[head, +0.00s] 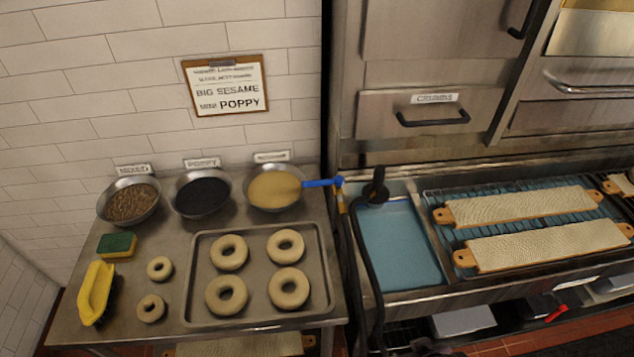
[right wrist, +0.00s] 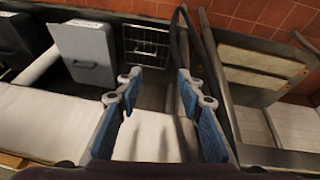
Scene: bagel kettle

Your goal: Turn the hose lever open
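The hose lever (head: 318,183) is a blue handle in the head view, at the right end of the prep table. It points left from a brass-coloured valve (head: 342,195), out over the edge of the rightmost bowl. A black hose (head: 363,250) hangs near the valve, and a black nozzle (head: 376,188) sits just right of it. My right gripper (right wrist: 158,80) shows in the right wrist view with its blue-padded fingers apart and nothing between them. Neither gripper shows in the head view. The lever is not recognisable in the right wrist view.
Three topping bowls, including the sesame-coloured one (head: 272,190), stand along the wall. A bagel tray (head: 215,318), a yellow-handled brush (head: 96,292) and a sponge (head: 117,245) share the table. A sink of blue water (head: 398,240) and bagel boards (head: 548,245) lie right.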

